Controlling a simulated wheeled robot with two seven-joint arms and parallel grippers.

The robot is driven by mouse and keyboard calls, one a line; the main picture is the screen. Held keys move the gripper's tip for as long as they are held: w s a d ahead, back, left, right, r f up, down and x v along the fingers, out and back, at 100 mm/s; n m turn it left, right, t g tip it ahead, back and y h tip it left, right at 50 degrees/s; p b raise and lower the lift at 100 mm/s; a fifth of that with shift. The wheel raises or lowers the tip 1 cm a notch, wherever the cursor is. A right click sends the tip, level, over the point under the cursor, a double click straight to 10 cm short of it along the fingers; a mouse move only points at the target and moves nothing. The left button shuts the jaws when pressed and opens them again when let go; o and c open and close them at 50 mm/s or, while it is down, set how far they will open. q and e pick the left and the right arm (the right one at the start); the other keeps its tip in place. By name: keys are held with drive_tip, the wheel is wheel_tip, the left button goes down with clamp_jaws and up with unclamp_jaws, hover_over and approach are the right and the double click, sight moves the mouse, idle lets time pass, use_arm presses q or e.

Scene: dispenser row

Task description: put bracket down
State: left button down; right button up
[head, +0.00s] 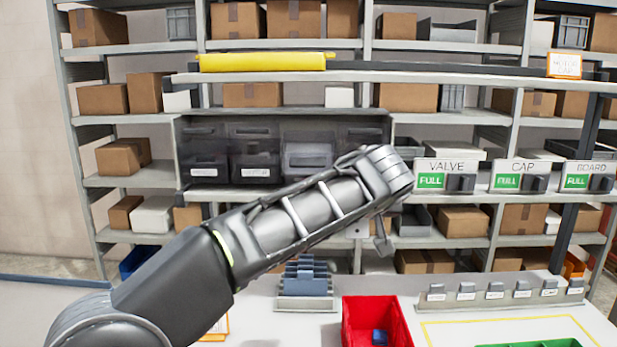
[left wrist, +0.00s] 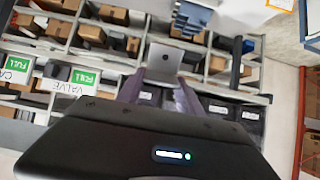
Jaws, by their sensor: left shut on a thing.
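My left gripper (left wrist: 158,92) is shut on a light grey bracket (left wrist: 163,60), a flat plate with a small dark hole, held between the fingertips in the left wrist view. In the head view my left arm crosses from the lower left, and the gripper (head: 382,243) hangs at its far end, above the worktop and in front of the shelves. A pale grey piece beside it there looks like the bracket, partly hidden by the wrist. My right gripper is in neither view.
A red bin (head: 377,309) with a blue part (head: 379,337) stands on the worktop, right of a rack of blue plates (head: 305,269). Dark dispenser bins (head: 207,160) line the shelf behind my arm. Valve, cap and board dispensers (head: 447,168) show green FULL signs.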

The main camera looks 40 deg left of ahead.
use_arm(q)
drive_tip(key=w+d+f+m+t+h, duration=0.1)
drive_tip(key=w+d+f+m+h, duration=0.15)
drive_tip(key=d+f, duration=0.6)
drive_tip(key=w+d+f+m+h, duration=0.1)
drive_tip(key=w+d+f, duration=0.2)
drive_tip(key=d+f, duration=0.6)
drive_tip(key=s+d+f+m+h, duration=0.1)
drive_tip(key=s+d+f+m, duration=0.1)
drive_tip(key=d+f, duration=0.3)
drive_tip(key=s+d+f+m+t+h+b, duration=0.1)
drive_tip(key=s+d+f, duration=0.3)
drive_tip(key=f, duration=0.5)
drive_tip(key=shift+d+f+m+h, duration=0.4)
drive_tip(key=shift+d+h, duration=0.25)
drive_tip(key=shift+d, duration=0.5)
drive_tip(key=shift+r, duration=0.1)
